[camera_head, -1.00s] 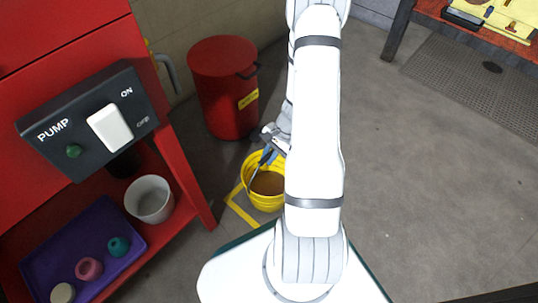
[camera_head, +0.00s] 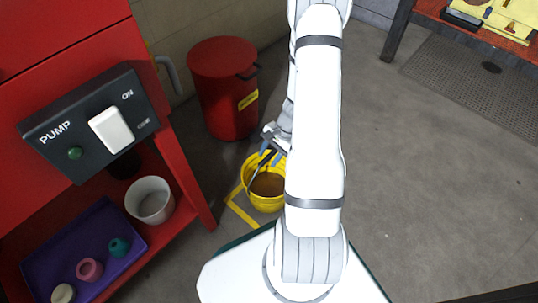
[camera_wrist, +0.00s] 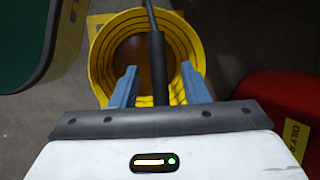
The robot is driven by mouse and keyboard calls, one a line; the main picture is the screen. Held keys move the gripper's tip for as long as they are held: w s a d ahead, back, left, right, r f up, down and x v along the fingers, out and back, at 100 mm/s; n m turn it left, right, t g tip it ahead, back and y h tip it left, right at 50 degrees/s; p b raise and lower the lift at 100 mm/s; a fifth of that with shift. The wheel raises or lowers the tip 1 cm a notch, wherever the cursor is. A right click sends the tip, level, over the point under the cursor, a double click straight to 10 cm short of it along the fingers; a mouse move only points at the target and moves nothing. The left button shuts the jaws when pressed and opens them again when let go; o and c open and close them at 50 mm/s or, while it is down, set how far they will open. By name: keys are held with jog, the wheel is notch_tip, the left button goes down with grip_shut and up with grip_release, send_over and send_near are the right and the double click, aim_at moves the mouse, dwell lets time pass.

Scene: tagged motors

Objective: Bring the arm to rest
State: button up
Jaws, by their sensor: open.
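My white arm stands in the middle of the head view. My gripper (camera_head: 264,158) is at its far end, partly hidden behind the arm links, above the rim of a yellow bucket (camera_head: 254,203). In the wrist view my gripper (camera_wrist: 155,82) has its two blue fingers spread apart. A dark rod (camera_wrist: 158,70) shows between them; I cannot tell if it touches a finger. The yellow bucket (camera_wrist: 190,45) lies beyond the fingers, with brown contents inside.
A red lidded bin (camera_head: 225,95) stands behind the bucket. On the left is a red cabinet with a PUMP switch box (camera_head: 95,120), a grey-white pot (camera_head: 150,200) and a purple tray (camera_head: 60,245) with small items. A red bench (camera_head: 480,25) is at top right.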

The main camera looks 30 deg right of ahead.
jog(key=p+v, duration=0.3)
jog(key=v, duration=0.4)
jog(key=a+r+n+h+p, duration=0.1)
jog(key=a+r+n+p, duration=0.25)
jog(key=r+p, duration=0.95)
jog(key=a+r+n+h+p, duration=0.1)
jog(key=a+r+n+p, duration=0.3)
jog(key=r, duration=1.7)
jog(key=s+a+r+n+h+p, duration=0.1)
jog(key=s+r+p, duration=0.3)
jog(key=r, duration=0.6)
jog(key=s+a+r+n+t+h+p, duration=0.1)
jog(key=s+a+r+n+p, duration=0.2)
jog(key=r+p, duration=0.5)
jog(key=s+a+r+n+t+h+p, duration=0.1)
jog(key=s+r+p, duration=0.4)
jog(key=r, duration=0.8)
jog(key=a+n+p, duration=0.1)
jog(key=a, duration=0.1)
jog(key=shift+a+r+p, duration=0.3)
jog(key=shift+a+r, duration=0.05)
jog(key=shift+a, duration=0.05)
